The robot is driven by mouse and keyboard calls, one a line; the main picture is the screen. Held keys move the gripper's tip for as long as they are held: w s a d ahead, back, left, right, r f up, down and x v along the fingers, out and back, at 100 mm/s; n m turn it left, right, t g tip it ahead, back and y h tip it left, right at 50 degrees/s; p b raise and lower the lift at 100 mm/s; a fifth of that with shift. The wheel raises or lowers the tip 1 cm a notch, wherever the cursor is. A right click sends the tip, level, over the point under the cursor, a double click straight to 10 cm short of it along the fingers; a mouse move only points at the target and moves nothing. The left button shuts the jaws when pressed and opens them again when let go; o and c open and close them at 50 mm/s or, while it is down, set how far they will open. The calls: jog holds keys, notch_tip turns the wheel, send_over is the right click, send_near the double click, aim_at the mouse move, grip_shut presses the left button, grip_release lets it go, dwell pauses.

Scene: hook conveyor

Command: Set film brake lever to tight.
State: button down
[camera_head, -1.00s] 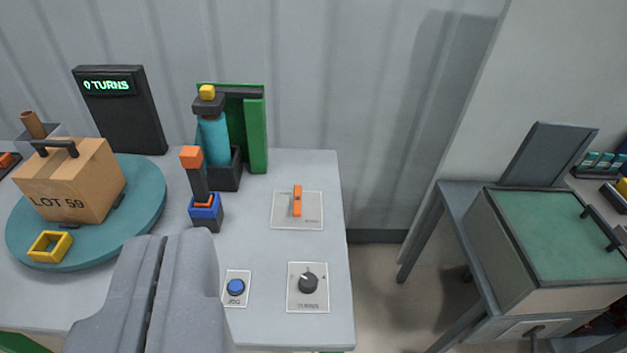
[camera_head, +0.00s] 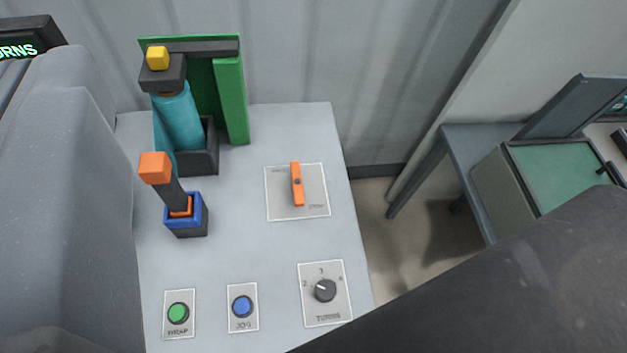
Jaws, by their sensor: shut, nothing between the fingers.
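An orange lever (camera_head: 297,184) sits on a pale square plate (camera_head: 284,205) right of the middle of the grey tabletop. It stands nearly straight up and down in the picture, with its top leaning slightly left. The small labels at the plate's upper left and lower right are too small to read. Farther left, an orange-topped dark lever (camera_head: 167,180) rises from a blue-rimmed base and leans to the left. Behind it, a teal roll (camera_head: 180,118) stands by a green bracket. I cannot tell from any label which lever is the film brake. My gripper's fingertips are not in view.
A green button (camera_head: 178,313), a blue JOG button (camera_head: 242,306) and a TURNS knob (camera_head: 325,290) line the table's front. Large grey parts of my arm cover the left side and lower right corner. A green-topped box (camera_head: 560,170) stands beyond a floor gap at right.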

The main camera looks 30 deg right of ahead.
jog(key=shift+s, duration=0.1)
jog(key=w+d+f+g+y+p, duration=0.1)
jog(key=w+d+f+g, duration=0.2)
jog(key=w+d+f, duration=0.55)
jog(key=w+d+f+g+y+p, duration=0.1)
jog(key=w+d+f+g+y, duration=0.15)
jog(key=w+d+f, duration=0.65)
jog(key=s+d+f+g, duration=0.1)
jog(key=d+f, duration=0.2)
jog(key=f, duration=0.5)
jog(key=s+d+f+m+g, duration=0.1)
jog(key=d+f, duration=0.3)
jog(key=f, duration=0.5)
jog(key=s+d+f+m+g+p, duration=0.1)
jog(key=s+d+f+g, duration=0.1)
jog(key=f, duration=0.6)
jog(key=shift+s+d+f+y, duration=0.25)
jog(key=shift+d+y, duration=0.2)
jog(key=shift+d, duration=0.25)
jog(key=shift+w, duration=0.1)
